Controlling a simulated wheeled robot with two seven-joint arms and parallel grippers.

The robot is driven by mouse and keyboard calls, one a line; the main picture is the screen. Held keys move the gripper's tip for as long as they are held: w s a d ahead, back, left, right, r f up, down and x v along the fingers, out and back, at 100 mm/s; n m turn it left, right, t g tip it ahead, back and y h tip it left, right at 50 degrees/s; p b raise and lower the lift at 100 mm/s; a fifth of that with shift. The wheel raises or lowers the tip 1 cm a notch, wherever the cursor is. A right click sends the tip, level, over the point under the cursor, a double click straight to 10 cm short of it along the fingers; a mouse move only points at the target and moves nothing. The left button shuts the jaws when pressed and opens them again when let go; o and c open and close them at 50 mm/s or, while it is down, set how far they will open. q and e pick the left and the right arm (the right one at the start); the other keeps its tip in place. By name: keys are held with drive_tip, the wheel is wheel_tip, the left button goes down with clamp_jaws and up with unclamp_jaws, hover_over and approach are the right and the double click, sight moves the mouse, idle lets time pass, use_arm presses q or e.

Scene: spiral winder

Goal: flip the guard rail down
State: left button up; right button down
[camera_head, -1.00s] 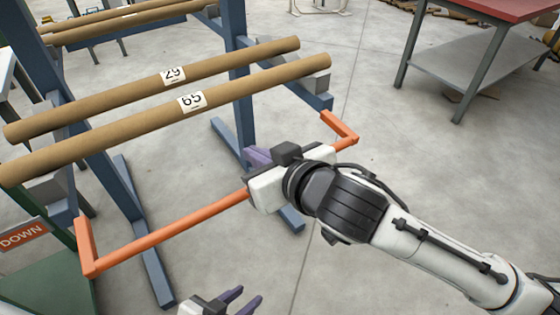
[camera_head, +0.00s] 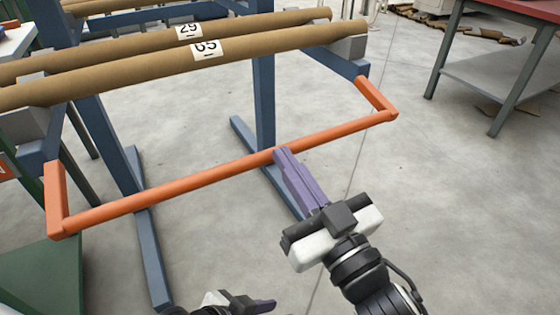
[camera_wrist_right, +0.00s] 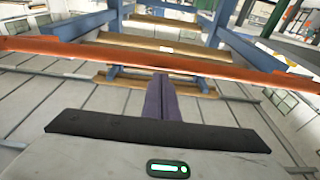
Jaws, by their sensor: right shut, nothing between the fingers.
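The orange guard rail (camera_head: 180,190) is a long bar with a short arm at each end, joined to the blue rack. It hangs out in front of the rack, below the cardboard tubes. My right gripper (camera_head: 279,154) is shut and empty, its purple fingers pointing at the middle of the bar. The fingertips overlap the bar's edge in the head view; whether they touch it I cannot tell. In the right wrist view the rail (camera_wrist_right: 200,62) crosses just past the shut fingers (camera_wrist_right: 161,80). My left gripper (camera_head: 262,305) shows only partly at the bottom edge; its finger opening is unclear.
Cardboard tubes marked 29 (camera_head: 190,33) and 65 (camera_head: 207,49) lie on the blue rack (camera_head: 265,105). A red-topped table (camera_head: 505,70) stands at the back right. A green surface (camera_head: 45,275) is at the lower left. The floor right of the rail is clear.

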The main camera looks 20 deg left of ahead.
use_arm(q)
drive_tip(key=shift+r, duration=0.15)
use_arm(e)
drive_tip(key=shift+w+f, duration=0.1)
drive_tip(key=shift+f, duration=0.75)
drive_tip(key=shift+f, duration=0.15)
use_arm(q)
drive_tip(key=shift+r, duration=0.15)
